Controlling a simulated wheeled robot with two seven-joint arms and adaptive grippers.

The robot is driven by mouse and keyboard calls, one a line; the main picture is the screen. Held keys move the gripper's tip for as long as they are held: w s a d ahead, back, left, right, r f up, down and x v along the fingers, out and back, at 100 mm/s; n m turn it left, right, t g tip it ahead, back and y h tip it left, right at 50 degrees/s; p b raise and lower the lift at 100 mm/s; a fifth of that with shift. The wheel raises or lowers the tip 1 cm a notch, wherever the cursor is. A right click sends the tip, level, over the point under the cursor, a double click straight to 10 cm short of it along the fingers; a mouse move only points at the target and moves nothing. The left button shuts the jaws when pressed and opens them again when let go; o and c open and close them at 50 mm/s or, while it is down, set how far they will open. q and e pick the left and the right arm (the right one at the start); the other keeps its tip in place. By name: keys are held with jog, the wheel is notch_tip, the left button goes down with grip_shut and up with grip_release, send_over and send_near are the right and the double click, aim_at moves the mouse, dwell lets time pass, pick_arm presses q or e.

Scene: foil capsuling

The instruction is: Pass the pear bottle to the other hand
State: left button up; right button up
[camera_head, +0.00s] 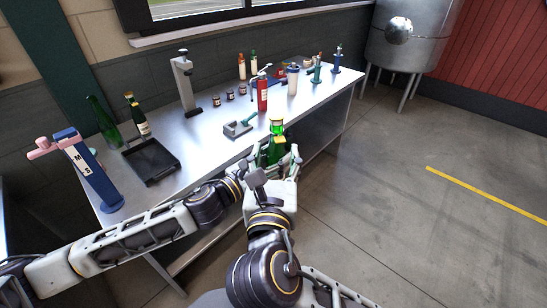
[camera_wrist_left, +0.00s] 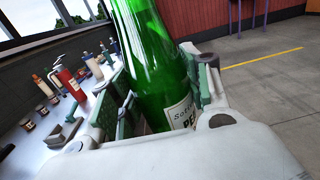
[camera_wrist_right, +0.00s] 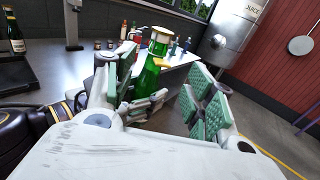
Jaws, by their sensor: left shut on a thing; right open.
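The pear bottle (camera_head: 278,128) is green glass with a gold cap, upright in front of the bench's near edge. In the left wrist view the bottle (camera_wrist_left: 150,50) stands between the pads of my left gripper (camera_wrist_left: 163,95), which is shut on it; part of a white label shows. My right gripper (camera_wrist_right: 155,80) is open. In the right wrist view the bottle's capped neck (camera_wrist_right: 147,75) rises between its spread fingers, with clear space to the right finger. Contact with the left finger cannot be told. In the head view both grippers overlap and hide the bottle's lower part.
The metal bench (camera_head: 205,150) holds a black tray (camera_head: 150,160), a blue-and-pink device (camera_head: 88,170), other green bottles (camera_head: 138,118), a grey stand (camera_head: 186,82), a small grey tool (camera_head: 240,126) and a red bottle (camera_head: 262,95). The floor at right is clear.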

aim_at(276, 129)
jog(key=shift+s+a+r, duration=0.1)
jog(key=shift+r, duration=0.2)
jog(key=shift+w, duration=0.2)
jog(key=shift+w+a, duration=0.15)
jog(key=shift+w, duration=5.7)
jog(key=shift+c, duration=0.4)
grip_shut()
pick_arm(q)
jog(key=o, duration=1.4)
jog(key=shift+o, duration=0.2)
